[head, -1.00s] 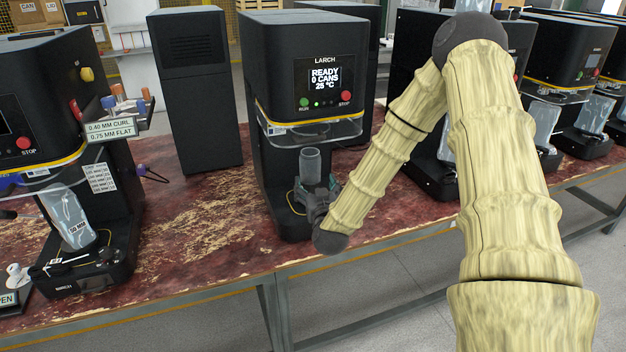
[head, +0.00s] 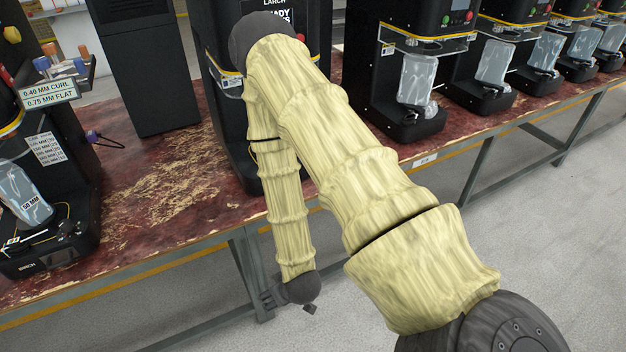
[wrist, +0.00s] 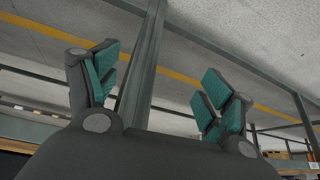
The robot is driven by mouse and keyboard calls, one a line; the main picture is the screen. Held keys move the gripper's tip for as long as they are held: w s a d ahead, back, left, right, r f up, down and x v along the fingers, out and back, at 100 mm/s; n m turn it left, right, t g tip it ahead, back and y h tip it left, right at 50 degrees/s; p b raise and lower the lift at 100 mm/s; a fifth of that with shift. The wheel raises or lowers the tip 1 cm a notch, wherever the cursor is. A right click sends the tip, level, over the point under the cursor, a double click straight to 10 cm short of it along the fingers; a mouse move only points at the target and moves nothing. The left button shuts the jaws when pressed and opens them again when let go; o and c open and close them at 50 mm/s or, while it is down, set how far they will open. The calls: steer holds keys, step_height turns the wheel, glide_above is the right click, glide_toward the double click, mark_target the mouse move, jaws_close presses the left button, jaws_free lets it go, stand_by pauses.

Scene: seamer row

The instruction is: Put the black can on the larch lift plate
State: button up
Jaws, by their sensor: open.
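The black Larch seamer (head: 212,60) stands on the bench in the head view, its front largely behind my arm. Its lift plate is hidden by my arm. The black can is not visible in either current view. My gripper (wrist: 160,88) is open in the wrist view, with nothing between its green-padded fingers. In the head view only a small dark piece of it shows, beyond the bench's front edge and low, away from the Larch seamer.
The worn red bench top (head: 150,200) is clear left of the Larch seamer. A tall black cabinet (head: 140,65) stands behind. Another seamer (head: 35,190) is at the left; several line the right. A grey bench leg (wrist: 142,70) shows behind my fingers.

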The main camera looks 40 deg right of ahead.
steer(key=s+a+f+g, duration=0.2)
steer(key=s+g, duration=0.1)
steer(key=s, duration=0.6)
steer(key=s+a+f+g, duration=0.1)
steer(key=s+f+g, duration=0.1)
steer(key=s, duration=0.7)
steer(key=shift+s+a+f+n+g, duration=0.3)
steer(key=shift+s+a+f+g, duration=0.1)
steer(key=shift+f, duration=0.35)
